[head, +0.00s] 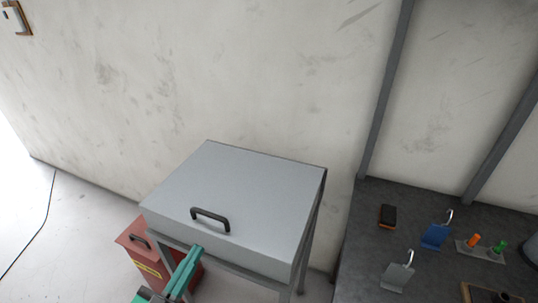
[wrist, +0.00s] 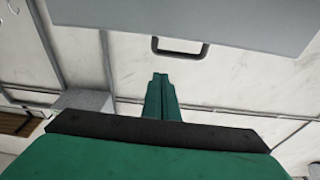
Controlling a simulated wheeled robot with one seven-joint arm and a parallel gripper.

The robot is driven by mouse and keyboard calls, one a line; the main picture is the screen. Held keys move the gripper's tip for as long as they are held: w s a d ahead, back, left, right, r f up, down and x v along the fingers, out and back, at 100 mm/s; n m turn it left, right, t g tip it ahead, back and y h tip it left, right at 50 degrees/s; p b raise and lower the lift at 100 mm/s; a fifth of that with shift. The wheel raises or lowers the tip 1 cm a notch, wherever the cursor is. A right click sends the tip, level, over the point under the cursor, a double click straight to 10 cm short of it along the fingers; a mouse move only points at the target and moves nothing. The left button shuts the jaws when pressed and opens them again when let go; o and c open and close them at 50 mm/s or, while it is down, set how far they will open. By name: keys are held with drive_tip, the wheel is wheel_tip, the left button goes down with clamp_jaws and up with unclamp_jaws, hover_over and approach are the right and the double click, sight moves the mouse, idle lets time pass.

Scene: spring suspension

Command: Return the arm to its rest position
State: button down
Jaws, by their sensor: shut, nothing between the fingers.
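My gripper (head: 190,261) is green and shows at the lower middle of the head view, in front of a grey metal box with a closed lid (head: 250,190). Its two fingers are together with nothing between them, as the wrist view (wrist: 160,78) also shows. The box's black handle (head: 210,219) is just beyond the fingertips in the head view. In the wrist view the handle (wrist: 180,47) is above the fingertips, with a visible gap in the picture. Most of my arm is out of view.
A red container (head: 150,262) stands below and left of the grey box. A dark worktop (head: 365,240) at the right holds a blue hook plate (head: 434,235), a grey hook plate (head: 397,273), a black-and-orange block (head: 388,216) and small orange and green pieces. Floor at the left is open, with a cable.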

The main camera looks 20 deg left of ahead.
drive_tip(key=shift+f, duration=0.1)
drive_tip(key=s+d+f+n+g+y, duration=0.1)
drive_tip(key=d+f+n+g+y, duration=0.15)
drive_tip(key=d+f, duration=0.6)
drive_tip(key=d+f+n+g+y, duration=0.25)
drive_tip(key=d+f+n, duration=0.2)
drive_tip(key=f, duration=0.75)
drive_tip(key=s+d+r+m+h, duration=0.1)
drive_tip(key=s+d+m, duration=0.2)
drive_tip(key=s+d, duration=0.5)
drive_tip(key=s+d+r+m+h, duration=0.2)
drive_tip(key=s+d+m, duration=0.1)
drive_tip(key=s+d, duration=0.5)
drive_tip(key=shift+s+d+r+h, duration=0.15)
drive_tip(key=shift+s+r+h, duration=0.15)
drive_tip(key=shift+s, duration=0.45)
